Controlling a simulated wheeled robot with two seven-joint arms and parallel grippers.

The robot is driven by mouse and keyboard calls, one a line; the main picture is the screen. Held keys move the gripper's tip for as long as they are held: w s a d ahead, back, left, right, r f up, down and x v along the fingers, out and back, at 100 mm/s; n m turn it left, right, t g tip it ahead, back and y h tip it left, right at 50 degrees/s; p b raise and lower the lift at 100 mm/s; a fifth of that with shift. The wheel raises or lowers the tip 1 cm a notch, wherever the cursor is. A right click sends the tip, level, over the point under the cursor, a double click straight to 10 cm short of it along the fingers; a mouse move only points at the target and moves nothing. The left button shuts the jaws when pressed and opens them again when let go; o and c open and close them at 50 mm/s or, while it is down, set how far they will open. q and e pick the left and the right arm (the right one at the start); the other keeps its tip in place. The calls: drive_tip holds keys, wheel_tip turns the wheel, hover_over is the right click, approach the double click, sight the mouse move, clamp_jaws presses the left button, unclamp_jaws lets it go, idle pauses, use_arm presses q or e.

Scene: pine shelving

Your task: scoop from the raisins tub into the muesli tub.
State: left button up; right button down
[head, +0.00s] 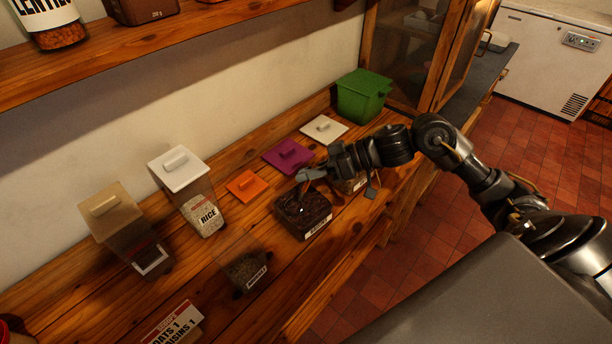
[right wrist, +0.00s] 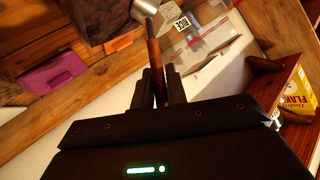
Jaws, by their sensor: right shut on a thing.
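The raisins tub (head: 290,222) is an open clear tub of dark contents on the wooden shelf, its front label hard to read. A small clear tub with grainy contents (head: 247,272), perhaps the muesli tub, stands to its left and nearer; its label is too small to read surely. My right gripper (head: 312,175) is above the raisins tub, shut on the scoop. The scoop's wooden handle (right wrist: 154,62) shows between the fingers in the right wrist view, with its metal end beyond. My left gripper is out of view.
Orange (head: 244,184), purple (head: 288,157) and white (head: 324,129) lids lie behind the tubs. The lidded rice tub (head: 204,205) and a beige-lidded tub (head: 120,225) stand left, a green tub (head: 362,98) at the back.

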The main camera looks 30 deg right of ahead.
drive_tip(key=shift+w+d+r+m+y, duration=0.15)
drive_tip(key=shift+d+m+y, duration=0.25)
drive_tip(key=shift+d+y, duration=0.25)
drive_tip(key=d+r+m+t+y+p, duration=0.1)
drive_tip(key=d+r+m+y+p, duration=0.1)
drive_tip(key=r+p, duration=0.4)
drive_tip(key=shift+w+d+r+y+p, duration=0.2)
drive_tip(key=shift+w+d+y+p, duration=0.2)
drive_tip(key=shift+d+y+p, duration=0.3)
